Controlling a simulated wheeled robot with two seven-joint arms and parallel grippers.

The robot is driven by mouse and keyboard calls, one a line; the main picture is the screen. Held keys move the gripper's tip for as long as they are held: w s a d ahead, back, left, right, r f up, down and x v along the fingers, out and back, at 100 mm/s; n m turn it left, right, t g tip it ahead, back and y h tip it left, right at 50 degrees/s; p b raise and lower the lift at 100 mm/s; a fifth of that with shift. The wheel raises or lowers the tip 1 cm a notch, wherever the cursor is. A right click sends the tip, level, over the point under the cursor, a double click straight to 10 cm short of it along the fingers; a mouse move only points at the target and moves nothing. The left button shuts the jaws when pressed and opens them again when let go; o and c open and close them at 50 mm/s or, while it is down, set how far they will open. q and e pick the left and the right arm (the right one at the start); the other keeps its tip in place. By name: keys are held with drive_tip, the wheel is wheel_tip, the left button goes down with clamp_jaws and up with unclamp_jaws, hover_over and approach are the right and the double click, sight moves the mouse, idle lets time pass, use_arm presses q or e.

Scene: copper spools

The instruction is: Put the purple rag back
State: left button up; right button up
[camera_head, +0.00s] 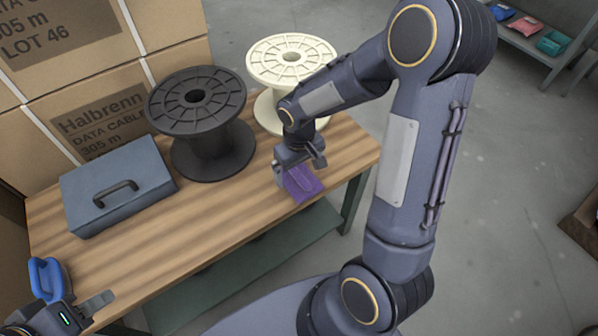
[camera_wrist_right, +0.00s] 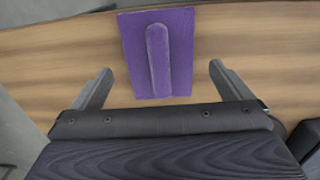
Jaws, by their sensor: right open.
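The purple rag (camera_head: 303,184) lies flat near the front edge of the wooden table, below my right gripper (camera_head: 299,167). In the right wrist view the rag (camera_wrist_right: 177,50) shows as a purple rectangle with a raised, lighter rounded ridge along its middle. My right gripper (camera_wrist_right: 161,70) is open and empty, with one finger on each side of the rag's near end and apart from it. My left gripper (camera_head: 75,312) is at the lower left corner, partly cut off; only one grey finger shows clearly.
A black spool (camera_head: 199,120) and a cream spool (camera_head: 291,62) stand behind the rag. A blue-grey case (camera_head: 118,185) and a blue object (camera_head: 47,278) are at left. Cartons (camera_head: 110,75) stand behind. A shelf (camera_head: 535,50) at upper right holds folded blue, pink and teal cloths (camera_head: 553,42).

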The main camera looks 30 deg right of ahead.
sight(299, 176)
wheel_tip(299, 176, up, 9)
drive_tip(key=p, duration=0.2)
drive_tip(key=s+a+r+m+t+y, duration=0.1)
drive_tip(key=s+r, duration=0.3)
drive_tip(key=s, duration=0.4)
drive_tip(key=s+a+r+m+t+y, duration=0.1)
drive_tip(key=s+a+r+t+y, duration=0.1)
drive_tip(key=s, duration=0.7)
wheel_tip(299, 176, up, 3)
drive_tip(key=a+t, duration=0.1)
drive_tip(key=t, duration=0.1)
drive_tip(key=shift+r+m+t+y, duration=0.2)
drive_tip(key=shift+m+t+y, duration=0.1)
drive_tip(key=shift+y, duration=0.1)
